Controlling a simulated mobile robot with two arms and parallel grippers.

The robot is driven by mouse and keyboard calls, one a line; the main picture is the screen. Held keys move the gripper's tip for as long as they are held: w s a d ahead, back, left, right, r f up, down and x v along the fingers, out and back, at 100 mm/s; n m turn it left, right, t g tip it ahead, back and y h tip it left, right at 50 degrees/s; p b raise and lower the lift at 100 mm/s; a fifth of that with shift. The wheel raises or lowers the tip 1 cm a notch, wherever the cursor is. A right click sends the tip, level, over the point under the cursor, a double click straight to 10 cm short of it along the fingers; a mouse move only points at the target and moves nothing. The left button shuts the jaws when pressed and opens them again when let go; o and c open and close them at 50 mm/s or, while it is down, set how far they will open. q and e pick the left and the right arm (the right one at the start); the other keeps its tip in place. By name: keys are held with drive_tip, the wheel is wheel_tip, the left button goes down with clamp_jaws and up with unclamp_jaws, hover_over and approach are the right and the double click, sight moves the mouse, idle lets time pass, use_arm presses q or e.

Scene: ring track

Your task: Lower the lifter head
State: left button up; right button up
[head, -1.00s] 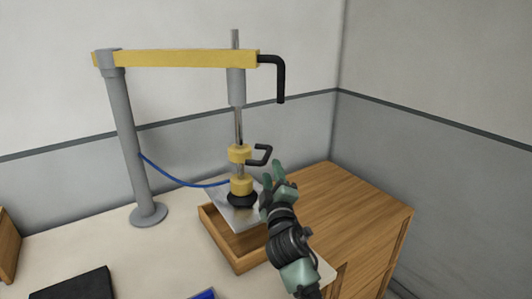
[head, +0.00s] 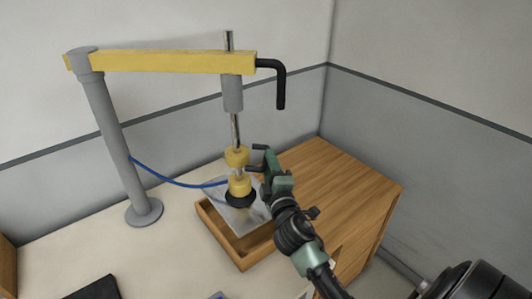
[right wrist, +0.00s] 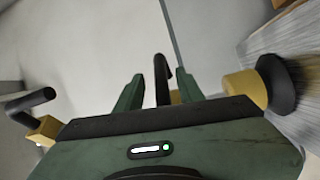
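The lifter head (head: 238,187), a yellow block with a black suction cup under it, hangs on a metal rod and looks to be at a grey metal plate (head: 250,216); I cannot tell whether they touch. Above it is a yellow collar (head: 236,156) with a black handle (head: 259,147). The cup also shows in the right wrist view (right wrist: 277,85). My right gripper (head: 266,165) is at the handle. In the right wrist view its green fingers are apart, with the handle (right wrist: 162,82) between them and gaps on both sides. My left gripper is not in view.
A yellow beam (head: 160,61) with a black crank (head: 281,88) runs from a grey post (head: 115,150). A blue hose (head: 170,180) reaches the head. The plate lies at a wooden tray (head: 222,240) beside a wooden cabinet (head: 340,185). A black slab (head: 95,289) lies front left.

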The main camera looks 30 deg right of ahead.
drive_tip(key=x, duration=0.2)
drive_tip(key=shift+w, duration=0.3)
drive_tip(key=shift+w+d, duration=0.15)
drive_tip(key=shift+w, duration=0.1)
drive_tip(key=c, duration=0.8)
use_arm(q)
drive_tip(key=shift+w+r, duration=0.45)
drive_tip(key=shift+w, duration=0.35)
use_arm(e)
clamp_jaws()
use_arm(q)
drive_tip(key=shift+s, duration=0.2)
